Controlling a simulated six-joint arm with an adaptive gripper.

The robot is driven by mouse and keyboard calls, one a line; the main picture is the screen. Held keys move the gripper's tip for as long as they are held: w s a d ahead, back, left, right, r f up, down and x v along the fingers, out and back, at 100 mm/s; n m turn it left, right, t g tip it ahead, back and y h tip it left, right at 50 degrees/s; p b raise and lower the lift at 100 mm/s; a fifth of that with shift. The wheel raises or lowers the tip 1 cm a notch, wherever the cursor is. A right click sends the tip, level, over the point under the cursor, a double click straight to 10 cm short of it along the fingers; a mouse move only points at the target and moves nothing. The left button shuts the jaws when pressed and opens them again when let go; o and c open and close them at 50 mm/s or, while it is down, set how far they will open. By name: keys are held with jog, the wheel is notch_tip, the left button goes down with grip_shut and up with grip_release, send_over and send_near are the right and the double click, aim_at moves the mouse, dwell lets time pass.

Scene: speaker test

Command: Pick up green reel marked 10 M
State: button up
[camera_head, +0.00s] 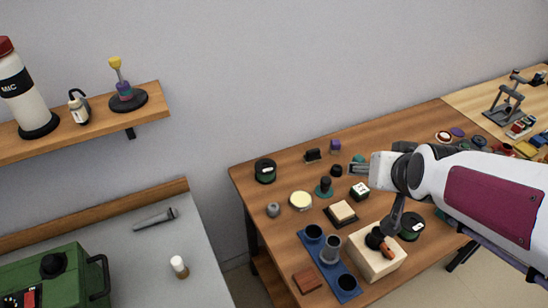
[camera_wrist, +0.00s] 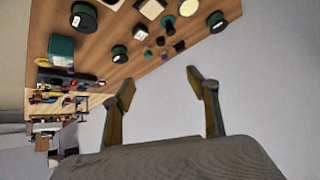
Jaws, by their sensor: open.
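Two dark reels with green faces and small white labels show in the head view. One reel (camera_head: 265,170) stands at the table's back left; the other reel (camera_head: 411,226) lies right of the pale wooden block, close to my arm. The labels are too small to read, so I cannot tell which is marked 10 M. The wrist view shows several dark green-and-black round things with white labels, one (camera_wrist: 83,16) at the top left and one (camera_wrist: 120,53) below it. My gripper (camera_wrist: 160,81) is open and empty, its fingers against the bare wall.
The pale wooden block (camera_head: 361,262) carries a dark tool with an orange part. A blue tray (camera_head: 345,288) with dark cups stands beside it. Small items crowd the wooden table (camera_head: 262,215). A shelf (camera_head: 75,140) and a grey bench (camera_head: 205,270) are at left.

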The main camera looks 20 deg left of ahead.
jog(key=w+a+f+y, duration=0.1)
jog(key=w+a+f, duration=0.4)
jog(key=w+a, duration=0.25)
jog(key=n+t+y, duration=0.2)
jog(key=n+t, duration=0.1)
jog(key=t, duration=0.1)
send_near(267, 175)
jog(key=x, duration=0.3)
jog(key=shift+w+f, duration=0.15)
jog(key=shift+w, duration=0.15)
jog(key=shift+x, duration=1.3)
jog(key=shift+x, duration=2.6)
jog(key=shift+s+a, duration=0.1)
jog(key=shift+a, duration=0.1)
